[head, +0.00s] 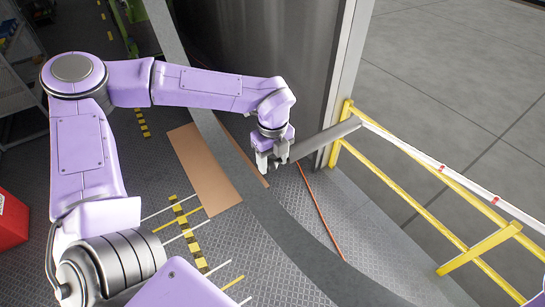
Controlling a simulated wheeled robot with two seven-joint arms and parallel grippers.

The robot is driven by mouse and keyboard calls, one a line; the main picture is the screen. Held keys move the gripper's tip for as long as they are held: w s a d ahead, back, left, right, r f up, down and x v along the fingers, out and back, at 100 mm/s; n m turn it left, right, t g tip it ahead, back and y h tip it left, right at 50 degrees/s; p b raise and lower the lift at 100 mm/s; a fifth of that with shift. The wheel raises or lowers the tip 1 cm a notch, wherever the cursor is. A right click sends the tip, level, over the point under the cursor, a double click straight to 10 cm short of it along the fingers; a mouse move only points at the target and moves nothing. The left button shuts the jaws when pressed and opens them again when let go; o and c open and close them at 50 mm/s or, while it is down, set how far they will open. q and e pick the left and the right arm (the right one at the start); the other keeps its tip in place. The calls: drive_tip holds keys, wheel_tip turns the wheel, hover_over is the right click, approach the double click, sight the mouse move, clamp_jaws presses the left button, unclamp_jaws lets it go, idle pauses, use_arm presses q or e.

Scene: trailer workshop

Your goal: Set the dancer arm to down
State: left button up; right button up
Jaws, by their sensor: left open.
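My left arm comes in from the left, and its gripper (272,165) points down near the middle of the view, with its jaws open. A short grey bar (328,138), which looks like the dancer arm, slopes from the yellow railing down left to the gripper. Its lower left end is at the fingers; I cannot tell whether they touch it or stand around it. My right gripper is not in view.
A long curved grey band (262,205) crosses the view just beneath the gripper. A yellow railing (415,205) stands on the right, beside a grey post (350,75). A brown sheet (203,172), an orange line (318,210) and a red box (12,220) are lower down.

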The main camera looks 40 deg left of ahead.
use_arm(q)
drive_tip(key=shift+w+f, duration=0.15)
drive_tip(key=shift+f, duration=0.05)
drive_tip(key=shift+s+a+r, duration=0.1)
drive_tip(key=shift+s+r, duration=0.1)
drive_tip(key=shift+s, duration=0.35)
drive_tip(key=c, duration=0.9)
drive_tip(key=shift+w, duration=0.25)
clamp_jaws()
drive_tip(key=shift+s+f, duration=0.1)
drive_tip(key=shift+f, duration=0.15)
drive_tip(key=s+d+f+g+h+b, duration=0.1)
drive_tip(key=d+f+b, duration=0.2)
drive_tip(key=f+b, duration=0.6)
drive_tip(key=s+d+f+h+b, duration=0.1)
drive_tip(key=d+f+h+b, duration=0.15)
drive_tip(key=f+b, duration=0.6)
drive_tip(key=s+d+f+g+b, duration=0.1)
drive_tip(key=s+d+f+b, duration=0.3)
drive_tip(key=f, duration=0.8)
drive_tip(key=s+d+f+h+b, duration=0.2)
drive_tip(key=d+f+b, duration=0.7)
drive_tip(key=f+b, duration=0.1)
drive_tip(key=s+d+f+g+h+b, duration=0.1)
drive_tip(key=s+d+f+h+b, duration=0.1)
drive_tip(key=d+f+b, duration=0.7)
wheel_tip(320, 180, down, 5)
drive_tip(key=shift+s+d+r+g+h+b, duration=0.2)
drive_tip(key=shift+s+d+g+h+b, duration=0.25)
drive_tip(key=shift+s, duration=0.4)
